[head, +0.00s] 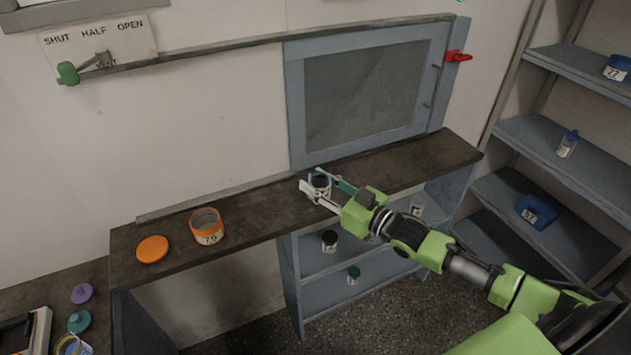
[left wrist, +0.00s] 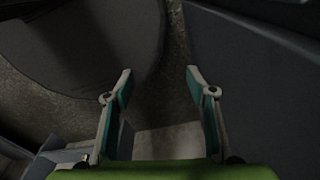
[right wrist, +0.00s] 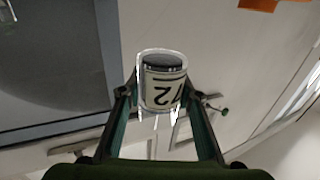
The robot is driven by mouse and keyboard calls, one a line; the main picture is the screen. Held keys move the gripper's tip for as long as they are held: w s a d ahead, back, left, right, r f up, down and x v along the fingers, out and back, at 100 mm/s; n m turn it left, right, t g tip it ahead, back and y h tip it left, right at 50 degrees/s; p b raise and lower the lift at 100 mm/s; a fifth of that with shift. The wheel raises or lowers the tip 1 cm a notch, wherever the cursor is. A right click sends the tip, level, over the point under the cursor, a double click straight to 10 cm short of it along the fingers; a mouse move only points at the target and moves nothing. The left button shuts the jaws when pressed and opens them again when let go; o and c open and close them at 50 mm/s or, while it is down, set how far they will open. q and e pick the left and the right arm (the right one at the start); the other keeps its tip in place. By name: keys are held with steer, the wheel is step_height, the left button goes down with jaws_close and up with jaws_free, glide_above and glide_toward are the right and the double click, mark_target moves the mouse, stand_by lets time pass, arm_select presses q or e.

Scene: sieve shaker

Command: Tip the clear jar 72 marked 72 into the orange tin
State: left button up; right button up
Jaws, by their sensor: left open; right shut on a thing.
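The clear jar 72 (head: 320,182) is between the fingers of my right gripper (head: 322,186), above or on the dark counter. In the right wrist view the jar (right wrist: 161,88) shows its pale label reading 72 and dark contents; the fingers press its sides. The orange tin (head: 207,229), labelled 79, stands upright and open-topped on the counter, to the left of the jar and apart from it. My left gripper (left wrist: 158,84) is open and empty over the floor in the left wrist view; it is not in the head view.
An orange lid (head: 152,249) lies left of the tin. The counter (head: 262,214) is clear between tin and jar. Shelves with jars and blue containers (head: 537,211) are at right.

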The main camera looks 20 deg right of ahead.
steer(key=shift+w+a+r, duration=0.15)
steer(key=shift+w+a, duration=0.1)
steer(key=shift+a, duration=0.3)
arm_select(q)
steer(key=r+p, duration=0.5)
steer(key=shift+w+a+r, duration=0.1)
steer(key=shift+a+r, duration=0.1)
steer(key=shift+a, duration=0.2)
arm_select(e)
steer(key=w+a+f+n+g+h, duration=0.1)
steer(key=w+a+n+h, duration=0.3)
steer(key=a+n, duration=0.4)
steer(key=w+a+f+n+g+h, duration=0.2)
steer(key=w+a+n+h, duration=0.2)
steer(key=a, duration=1)
steer(key=w+n, duration=0.2)
steer(key=n, duration=0.2)
steer(key=shift+f+h, duration=0.3)
steer(key=shift+f, duration=0.1)
